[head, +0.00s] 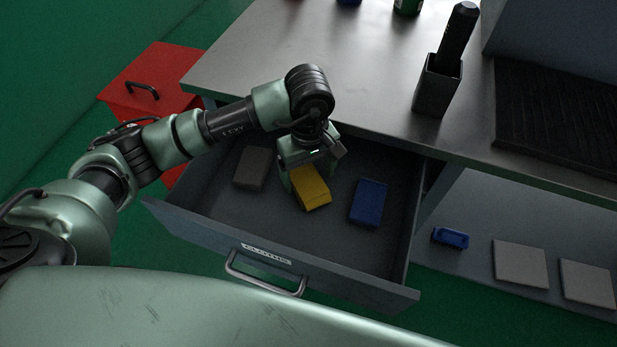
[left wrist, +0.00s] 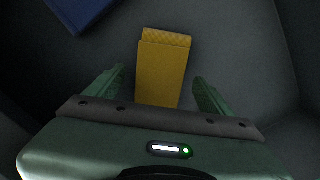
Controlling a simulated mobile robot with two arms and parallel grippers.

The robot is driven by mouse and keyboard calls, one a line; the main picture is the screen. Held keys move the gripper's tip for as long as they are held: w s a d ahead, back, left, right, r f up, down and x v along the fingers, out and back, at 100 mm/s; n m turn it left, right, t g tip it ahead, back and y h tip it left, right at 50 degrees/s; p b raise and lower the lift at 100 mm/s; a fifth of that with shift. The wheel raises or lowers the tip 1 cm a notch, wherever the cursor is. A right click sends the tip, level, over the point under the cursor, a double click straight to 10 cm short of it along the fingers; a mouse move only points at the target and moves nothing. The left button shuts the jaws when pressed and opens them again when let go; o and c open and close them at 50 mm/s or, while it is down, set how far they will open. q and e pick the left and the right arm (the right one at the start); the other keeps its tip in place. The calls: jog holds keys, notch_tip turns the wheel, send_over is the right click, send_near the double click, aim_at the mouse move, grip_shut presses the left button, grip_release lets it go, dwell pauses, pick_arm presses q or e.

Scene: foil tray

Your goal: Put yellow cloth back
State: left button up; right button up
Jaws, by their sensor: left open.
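The yellow cloth (head: 311,188) lies folded in the open drawer (head: 225,212), between a grey cloth (head: 252,168) on its left and a blue cloth (head: 369,202) on its right. My left gripper (head: 303,178) is over the near-upper end of the yellow cloth, inside the drawer. In the left wrist view the yellow cloth (left wrist: 163,70) lies ahead of and between the spread fingers of the left gripper (left wrist: 160,95), with gaps on both sides. The left gripper is open and holds nothing. My right gripper is not in view.
The drawer front bears a label and a metal handle (head: 264,283). The counter (head: 350,80) above holds a dark holder (head: 437,88) with a black object. A red box (head: 150,85) stands at left. A lower shelf at right holds a blue brush (head: 450,238) and grey pads (head: 520,264).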

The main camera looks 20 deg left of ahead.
aim_at(309, 183)
pick_arm(q)
notch_tip(309, 183, up, 10)
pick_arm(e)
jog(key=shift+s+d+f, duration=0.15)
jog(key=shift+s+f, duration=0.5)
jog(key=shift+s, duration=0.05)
